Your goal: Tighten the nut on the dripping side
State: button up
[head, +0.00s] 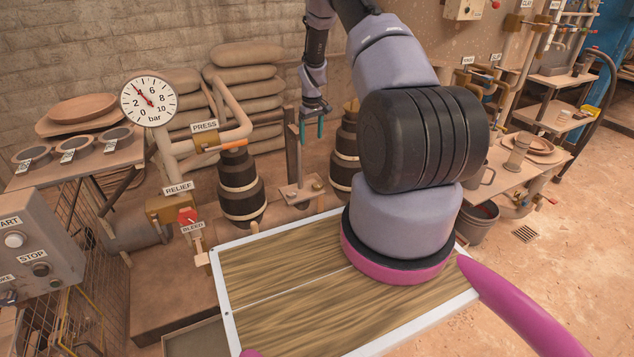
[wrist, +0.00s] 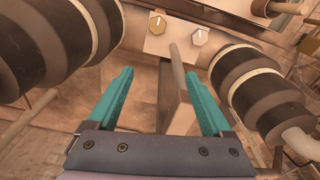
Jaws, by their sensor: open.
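Two small nuts sit on a flat plate (head: 302,196) between two dark banded cylinders. In the wrist view, one nut (wrist: 157,23) is brass-coloured and the other nut (wrist: 201,37) is paler; each carries a light mark. No drip shows clearly on either side. My gripper (head: 311,140) has teal fingers and hangs above the plate beside an upright post (head: 293,158). In the wrist view my gripper (wrist: 159,75) is open with nothing held. Its fingertips are apart from both nuts, which appear beyond them.
One dark cylinder (head: 240,185) stands left of the plate, another (head: 346,155) right. The upright post also shows between my fingers in the wrist view (wrist: 183,95). A pressure gauge (head: 149,101), a relief valve (head: 170,207) and a red bleed knob (head: 187,215) stand left.

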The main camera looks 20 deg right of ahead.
send_over(317, 184)
notch_tip(317, 184, down, 10)
jog(key=shift+n+g, duration=0.4)
notch_tip(317, 184, down, 11)
jog(key=shift+f, duration=0.1)
jog(key=shift+c, duration=0.3)
grip_shut()
jog(key=shift+d+m, duration=0.1)
jog(key=shift+m, duration=3)
